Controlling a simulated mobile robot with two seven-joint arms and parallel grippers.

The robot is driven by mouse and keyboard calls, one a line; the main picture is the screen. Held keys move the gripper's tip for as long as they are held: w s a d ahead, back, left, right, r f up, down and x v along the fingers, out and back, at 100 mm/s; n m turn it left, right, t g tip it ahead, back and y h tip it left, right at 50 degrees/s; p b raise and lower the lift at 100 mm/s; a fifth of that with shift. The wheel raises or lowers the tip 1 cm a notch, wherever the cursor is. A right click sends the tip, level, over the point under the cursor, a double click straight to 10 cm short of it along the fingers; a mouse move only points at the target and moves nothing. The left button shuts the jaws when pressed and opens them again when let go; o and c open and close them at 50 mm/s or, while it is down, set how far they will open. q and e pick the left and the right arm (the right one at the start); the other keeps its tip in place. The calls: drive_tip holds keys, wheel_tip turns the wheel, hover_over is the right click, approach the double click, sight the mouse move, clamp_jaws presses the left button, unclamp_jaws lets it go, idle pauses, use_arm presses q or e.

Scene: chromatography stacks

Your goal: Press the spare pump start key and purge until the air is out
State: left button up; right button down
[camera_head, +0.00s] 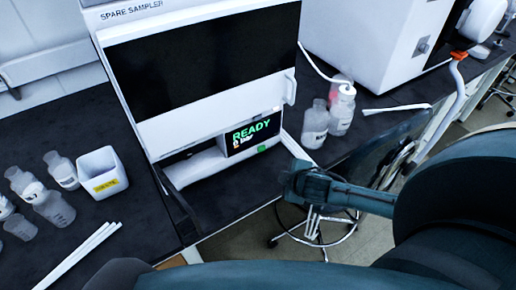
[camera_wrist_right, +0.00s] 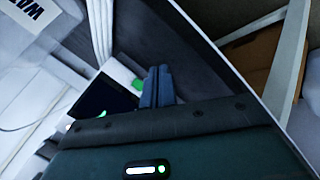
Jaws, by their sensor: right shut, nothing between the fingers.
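A white stacked unit labelled "SPARE SAMPLER" (camera_head: 131,10) stands on the dark bench in the head view. Low on its front, a small dark display (camera_head: 252,133) shows "READY" in green. A green key (camera_head: 262,149) sits just below the display. My right gripper (camera_head: 293,170) is right of the key and slightly nearer, apart from it in the head view. In the right wrist view the shut, empty fingers (camera_wrist_right: 157,84) point toward the unit, with the green key (camera_wrist_right: 137,84) just left of them. Contact cannot be told there. My left gripper is not in view.
A white open container (camera_head: 102,174) with a yellow label and several bottles (camera_head: 62,171) stand at left, near white rods (camera_head: 82,250). Bottles (camera_head: 315,124) and a large white instrument (camera_head: 380,40) stand at right. A stool (camera_head: 315,222) is on the floor beyond the bench edge.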

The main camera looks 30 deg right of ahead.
sight(261, 149)
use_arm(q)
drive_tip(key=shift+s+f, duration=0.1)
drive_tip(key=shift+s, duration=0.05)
use_arm(e)
drive_tip(key=shift+w+f, duration=0.1)
drive_tip(key=shift+w, duration=0.1)
drive_tip(key=shift+w+b, duration=0.35)
drive_tip(key=w, duration=0.2)
drive_tip(key=w+b, duration=0.2)
drive_tip(key=w, duration=0.1)
drive_tip(key=shift+w+a, duration=0.3)
drive_tip(key=shift+w, duration=0.05)
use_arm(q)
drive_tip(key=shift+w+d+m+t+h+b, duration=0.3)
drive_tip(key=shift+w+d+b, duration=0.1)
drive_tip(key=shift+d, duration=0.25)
use_arm(e)
drive_tip(key=shift+w+a, duration=0.1)
drive_tip(key=shift+w, duration=0.9)
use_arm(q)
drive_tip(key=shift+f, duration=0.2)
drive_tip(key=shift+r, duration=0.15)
use_arm(e)
drive_tip(key=shift+w, duration=0.15)
drive_tip(key=shift+w, duration=0.15)
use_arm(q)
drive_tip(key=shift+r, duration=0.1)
use_arm(e)
drive_tip(key=shift+w, duration=0.1)
